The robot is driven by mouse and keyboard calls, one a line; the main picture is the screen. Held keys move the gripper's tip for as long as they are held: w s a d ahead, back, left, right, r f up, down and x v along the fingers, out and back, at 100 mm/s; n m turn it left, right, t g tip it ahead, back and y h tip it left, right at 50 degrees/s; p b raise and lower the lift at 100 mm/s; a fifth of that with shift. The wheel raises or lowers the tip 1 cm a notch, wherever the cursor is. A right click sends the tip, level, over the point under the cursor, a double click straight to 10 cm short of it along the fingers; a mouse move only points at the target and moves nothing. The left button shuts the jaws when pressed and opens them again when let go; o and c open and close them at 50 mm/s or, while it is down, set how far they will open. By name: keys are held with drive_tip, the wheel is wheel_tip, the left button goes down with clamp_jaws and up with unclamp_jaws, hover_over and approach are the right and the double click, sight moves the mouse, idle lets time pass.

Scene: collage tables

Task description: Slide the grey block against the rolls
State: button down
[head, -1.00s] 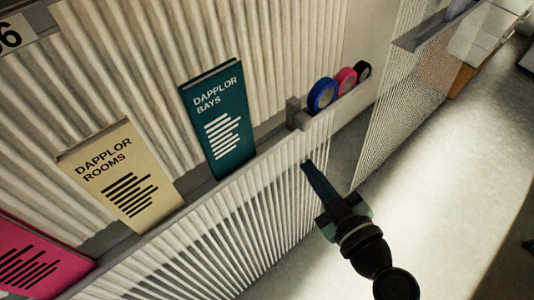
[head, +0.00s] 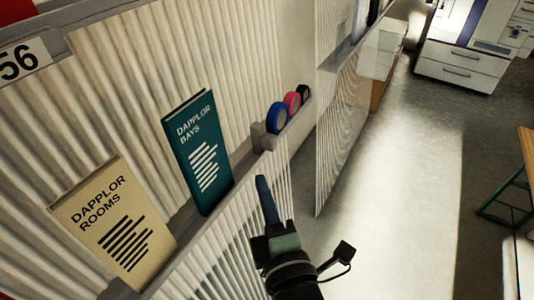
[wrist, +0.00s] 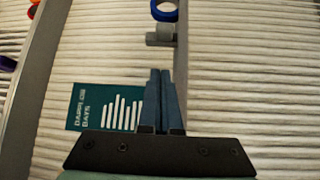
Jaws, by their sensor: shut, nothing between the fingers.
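The grey block (head: 263,136) sits on the narrow shelf ledge, just on the near side of the rolls. The blue roll (head: 277,118) is nearest the block, then the pink roll (head: 292,104) and the black roll (head: 304,92). In the wrist view the grey block (wrist: 160,36) lies just below the blue roll (wrist: 164,11); I cannot tell whether they touch. My gripper (head: 262,180) is shut and empty, with its blue fingers pointing up toward the block from below in the head view. In the wrist view the fingertips (wrist: 160,72) are apart from the block.
The teal "Dapplor Bays" book (head: 198,152) and the cream "Dapplor Rooms" book (head: 116,224) stand along the ledge to the left. A ribbed panel rises behind the ledge. A mesh partition (head: 340,140) stands to the right, with open floor (head: 400,200) beyond.

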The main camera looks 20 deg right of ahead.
sight(264, 144)
drive_tip(key=w+d, duration=0.1)
drive_tip(key=w, duration=0.3)
drive_tip(key=w+d, duration=0.1)
drive_tip(key=w, duration=0.1)
drive_tip(key=shift+d, duration=0.3)
drive_tip(key=shift+w+d, duration=0.4)
drive_tip(key=shift+d, duration=0.1)
